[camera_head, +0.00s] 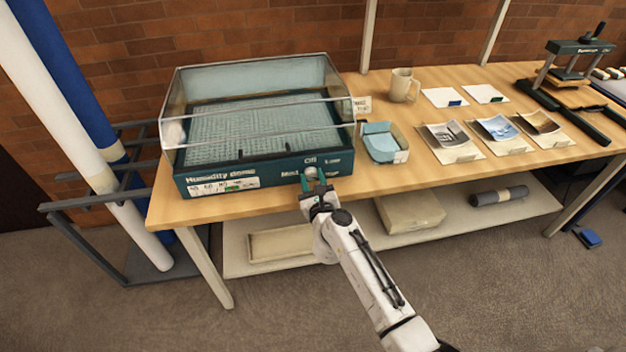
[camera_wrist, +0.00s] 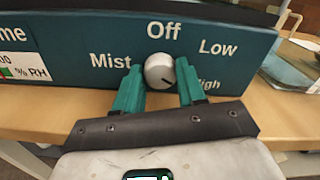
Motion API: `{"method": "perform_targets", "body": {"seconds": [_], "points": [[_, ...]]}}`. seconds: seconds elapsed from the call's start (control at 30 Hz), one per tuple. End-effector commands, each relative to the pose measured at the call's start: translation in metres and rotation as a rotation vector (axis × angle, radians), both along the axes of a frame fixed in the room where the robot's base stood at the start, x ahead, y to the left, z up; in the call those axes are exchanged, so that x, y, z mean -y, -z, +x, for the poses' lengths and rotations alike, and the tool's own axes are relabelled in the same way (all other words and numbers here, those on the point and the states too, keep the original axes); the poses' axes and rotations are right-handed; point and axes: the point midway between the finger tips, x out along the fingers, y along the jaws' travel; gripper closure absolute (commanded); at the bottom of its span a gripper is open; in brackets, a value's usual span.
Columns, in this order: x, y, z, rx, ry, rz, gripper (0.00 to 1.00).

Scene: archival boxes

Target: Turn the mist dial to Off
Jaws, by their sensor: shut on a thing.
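The mist dial (camera_wrist: 160,71) is a round silver knob on the dark teal front of the Humidity dome (camera_head: 262,172). In the wrist view, Off is printed above it, Low at upper right, High at lower right and Mist at left. A dark pointer line on the knob points to the lower right, toward High. My gripper (camera_wrist: 159,78) is shut on the dial, one green finger on each side. In the head view my gripper (camera_head: 312,182) reaches the right part of the dome's front panel, and the fingers partly cover the dial and labels.
The dome's clear cover (camera_head: 250,75) is closed over a mesh tray. A small box with blue contents (camera_head: 382,145) stands right of the dome, near a beige mug (camera_head: 403,85). Photo prints (camera_head: 497,131) lie farther right. The table edge runs just below the panel.

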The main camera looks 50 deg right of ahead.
Motion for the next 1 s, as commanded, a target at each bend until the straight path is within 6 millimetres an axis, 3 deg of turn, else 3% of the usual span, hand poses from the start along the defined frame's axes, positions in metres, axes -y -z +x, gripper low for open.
{"method": "perform_targets", "body": {"seconds": [0.37,1.0], "points": [[-0.001,-0.0009,0.0003,-0.057,-0.002,-0.082,0.91],[-0.0028,-0.0004,0.0013,-0.377,-0.004,-0.555,0.91]]}}
